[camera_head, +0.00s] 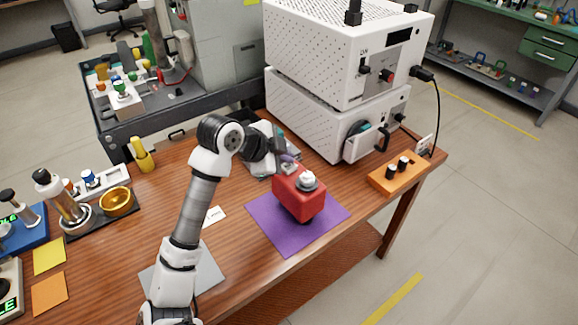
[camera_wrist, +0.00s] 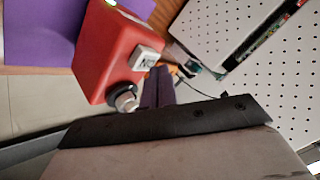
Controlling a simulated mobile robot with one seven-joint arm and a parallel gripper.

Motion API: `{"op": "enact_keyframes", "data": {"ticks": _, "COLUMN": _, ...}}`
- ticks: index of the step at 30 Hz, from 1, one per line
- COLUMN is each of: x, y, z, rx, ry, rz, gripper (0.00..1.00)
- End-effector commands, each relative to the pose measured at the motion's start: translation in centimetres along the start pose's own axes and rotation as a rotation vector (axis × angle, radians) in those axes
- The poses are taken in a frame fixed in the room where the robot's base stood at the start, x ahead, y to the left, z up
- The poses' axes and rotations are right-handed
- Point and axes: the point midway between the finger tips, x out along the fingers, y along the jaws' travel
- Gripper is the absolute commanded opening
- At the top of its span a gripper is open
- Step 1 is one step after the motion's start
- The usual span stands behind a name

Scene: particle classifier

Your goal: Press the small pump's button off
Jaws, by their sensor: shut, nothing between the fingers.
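The small pump is a red box (camera_head: 300,200) on a purple mat (camera_head: 268,235). A round metal fitting (camera_head: 307,181) sits on its top. The wrist view shows the red body (camera_wrist: 103,50), a small white rocker-like button (camera_wrist: 147,58) on one face, and a dark and silver round fitting (camera_wrist: 123,97). My gripper (camera_head: 288,160) is at the pump's far upper-left side. In the wrist view my shut, empty fingers (camera_wrist: 160,72) are close beside the button. I cannot tell whether they touch it, nor which way the button is set.
Stacked white perforated instruments (camera_head: 310,115) stand behind the pump. An orange block with black knobs (camera_head: 398,174) is at the right. A grey object (camera_head: 260,165) lies behind my gripper. A gold bowl (camera_head: 116,201) and a yellow bottle (camera_head: 142,155) stand left. The front table edge is close to the mat.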

Motion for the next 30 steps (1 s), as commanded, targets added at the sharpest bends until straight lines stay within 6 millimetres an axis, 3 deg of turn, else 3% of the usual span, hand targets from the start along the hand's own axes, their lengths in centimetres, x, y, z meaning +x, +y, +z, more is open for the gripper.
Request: {"op": "enact_keyframes", "data": {"ticks": 30, "x": 0.66, "y": 0.48, "z": 0.48, "rx": 0.000, "ry": 0.000, "rz": 0.000, "gripper": 0.00}}
